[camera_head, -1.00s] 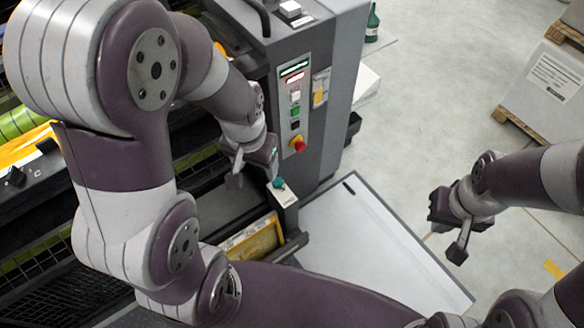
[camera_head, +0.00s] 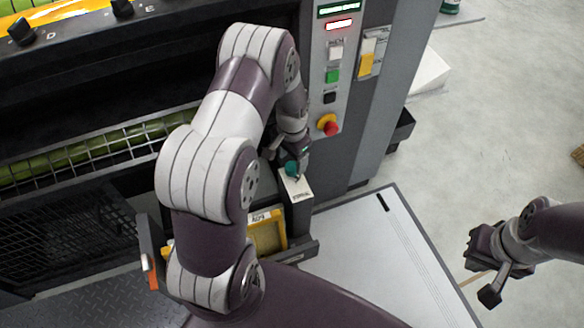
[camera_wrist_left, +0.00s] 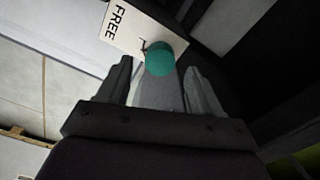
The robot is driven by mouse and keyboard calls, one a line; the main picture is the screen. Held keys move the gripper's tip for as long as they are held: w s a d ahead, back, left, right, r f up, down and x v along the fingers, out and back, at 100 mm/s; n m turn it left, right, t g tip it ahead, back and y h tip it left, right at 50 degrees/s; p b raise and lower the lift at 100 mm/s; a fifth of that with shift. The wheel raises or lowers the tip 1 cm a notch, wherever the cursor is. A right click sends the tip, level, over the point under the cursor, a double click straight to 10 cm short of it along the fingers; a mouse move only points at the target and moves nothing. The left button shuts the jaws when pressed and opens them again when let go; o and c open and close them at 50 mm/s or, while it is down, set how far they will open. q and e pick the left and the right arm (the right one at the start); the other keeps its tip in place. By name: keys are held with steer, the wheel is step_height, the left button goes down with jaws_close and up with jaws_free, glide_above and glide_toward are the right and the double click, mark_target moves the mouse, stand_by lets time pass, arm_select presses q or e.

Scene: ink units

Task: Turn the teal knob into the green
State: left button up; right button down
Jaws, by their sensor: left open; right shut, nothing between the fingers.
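The teal knob (camera_head: 291,168) sits on top of a small grey post with a white label plate (camera_head: 297,187). In the left wrist view the teal knob (camera_wrist_left: 160,58) lies between and just beyond the open fingers of my left gripper (camera_wrist_left: 163,85). The label (camera_wrist_left: 128,27) beside it reads "FREE". In the head view my left gripper (camera_head: 288,158) is at the knob, partly hidden by its own wrist. I cannot tell whether the fingers touch the knob. No green zone shows by the knob. My right gripper (camera_head: 492,275) is shut and empty at the right.
A control panel (camera_head: 334,75) with a green button and a red stop button (camera_head: 329,126) stands just behind. A yellow tray (camera_head: 266,232) is left of the post. A white board (camera_head: 370,240) lies to the right, with open floor beyond.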

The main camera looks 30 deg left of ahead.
mark_target(292, 171)
arm_select(q)
step_height(292, 171, down, 3)
steer(key=shift+r+b, duration=0.1)
steer(key=shift+b, duration=0.2)
steer(key=c, duration=1.1)
steer(key=shift+r+n+p, duration=0.2)
steer(key=shift+n+p, duration=0.9)
steer(key=shift+p, duration=0.1)
steer(key=n+p, duration=0.2)
steer(key=n, duration=0.1)
steer(key=shift+p, duration=0.3)
steer(key=n+p, duration=0.2)
steer(key=n, duration=0.2)
steer(key=shift+f+n+p, duration=0.15)
steer(key=shift+n+p, duration=0.5)
steer(key=shift+n, duration=1.25)
